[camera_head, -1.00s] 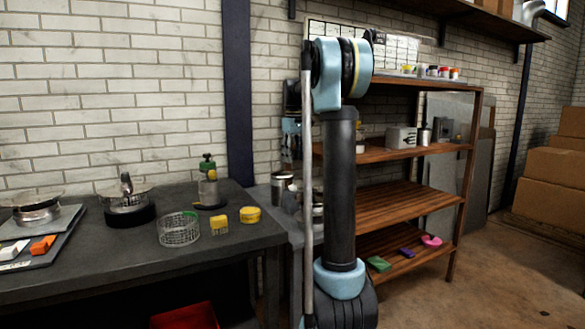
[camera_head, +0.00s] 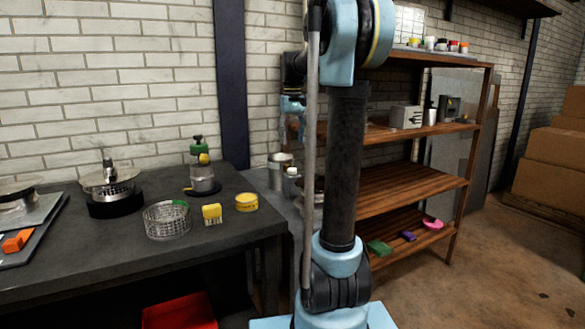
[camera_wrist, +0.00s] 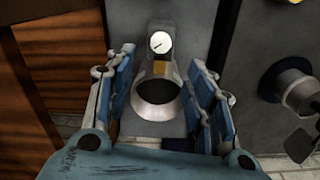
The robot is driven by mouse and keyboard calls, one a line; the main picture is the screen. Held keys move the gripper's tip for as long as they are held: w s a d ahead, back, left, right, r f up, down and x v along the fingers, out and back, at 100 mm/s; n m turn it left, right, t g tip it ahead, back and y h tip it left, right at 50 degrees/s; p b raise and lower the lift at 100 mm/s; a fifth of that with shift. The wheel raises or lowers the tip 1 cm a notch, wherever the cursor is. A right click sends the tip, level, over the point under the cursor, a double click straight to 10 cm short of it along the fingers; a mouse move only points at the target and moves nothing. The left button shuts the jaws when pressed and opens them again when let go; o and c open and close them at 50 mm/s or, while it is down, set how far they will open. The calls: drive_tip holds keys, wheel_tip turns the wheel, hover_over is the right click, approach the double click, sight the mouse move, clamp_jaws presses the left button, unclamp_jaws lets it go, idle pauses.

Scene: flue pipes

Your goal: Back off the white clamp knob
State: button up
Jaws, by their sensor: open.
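The white clamp knob (camera_wrist: 160,42) is a round white disc with a dark line across it, in the upper middle of the wrist view. Below it is a tan block (camera_wrist: 161,67), then a pale metal ring (camera_wrist: 156,111) with a dark opening. My gripper (camera_wrist: 162,57) is open, its blue pads to the left and right of these parts. The knob shows between the fingertips, at their far end; no contact is visible.
In the wrist view, a dark round fitting (camera_wrist: 285,82) stands to the right and a brown wooden panel (camera_wrist: 70,65) to the left. In the head view, a wooden shelf rack (camera_head: 400,190) stands behind my arm. A dark bench (camera_head: 100,245) with a wire basket (camera_head: 167,222) is at left.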

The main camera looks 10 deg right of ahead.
sight(292, 168)
wheel_tip(292, 168, down, 12)
drive_tip(key=shift+r, duration=0.2)
drive_tip(key=shift+c, duration=0.3)
drive_tip(key=shift+a, duration=0.1)
drive_tip(key=c, duration=1)
